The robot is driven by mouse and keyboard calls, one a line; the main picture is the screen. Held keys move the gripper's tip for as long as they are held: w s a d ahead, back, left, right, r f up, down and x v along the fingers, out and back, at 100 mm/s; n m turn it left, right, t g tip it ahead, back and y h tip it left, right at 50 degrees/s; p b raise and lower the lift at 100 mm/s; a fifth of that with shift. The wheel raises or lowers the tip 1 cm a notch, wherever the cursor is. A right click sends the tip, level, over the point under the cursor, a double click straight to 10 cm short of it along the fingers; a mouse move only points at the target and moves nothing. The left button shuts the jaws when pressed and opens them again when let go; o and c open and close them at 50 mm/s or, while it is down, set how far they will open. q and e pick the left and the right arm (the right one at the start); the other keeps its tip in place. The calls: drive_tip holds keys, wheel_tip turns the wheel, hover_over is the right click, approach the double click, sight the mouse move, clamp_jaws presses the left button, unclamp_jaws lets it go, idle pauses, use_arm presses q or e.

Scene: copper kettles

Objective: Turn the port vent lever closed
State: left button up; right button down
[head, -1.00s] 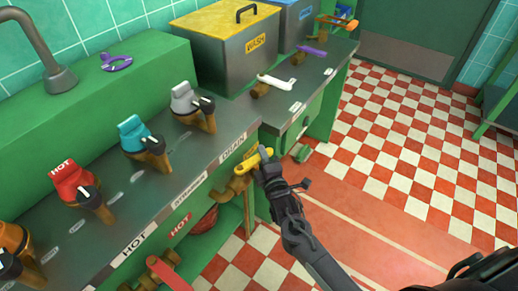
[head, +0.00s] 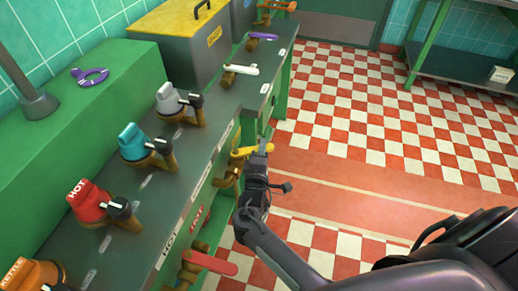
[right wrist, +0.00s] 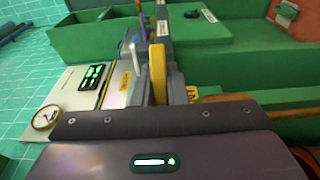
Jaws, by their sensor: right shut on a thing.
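A yellow lever (head: 246,152) sits on a brass valve (head: 228,178) at the front side of the counter. My right gripper (head: 262,150) is shut on its outer end. In the right wrist view, the yellow lever (right wrist: 158,72) stands upright between the fingers. In the head view it sticks out from the counter front. I cannot read a label saying port vent on any lever. A white lever (head: 240,70), a purple lever (head: 262,37) and an orange lever (head: 280,6) stand along the counter's far part. My left gripper is out of view.
A red lever (head: 212,263) sticks out below the counter's front edge. Red HOT (head: 88,200), teal (head: 132,141) and grey (head: 170,98) taps line the countertop. A yellow-lidded box (head: 165,40) stands behind. The checkered floor (head: 380,120) to the right is clear.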

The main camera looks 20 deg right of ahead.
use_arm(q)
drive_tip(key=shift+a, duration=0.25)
use_arm(e)
drive_tip(key=shift+s, duration=0.15)
drive_tip(key=c, duration=1.4)
unclamp_jaws()
drive_tip(key=shift+c, duration=0.2)
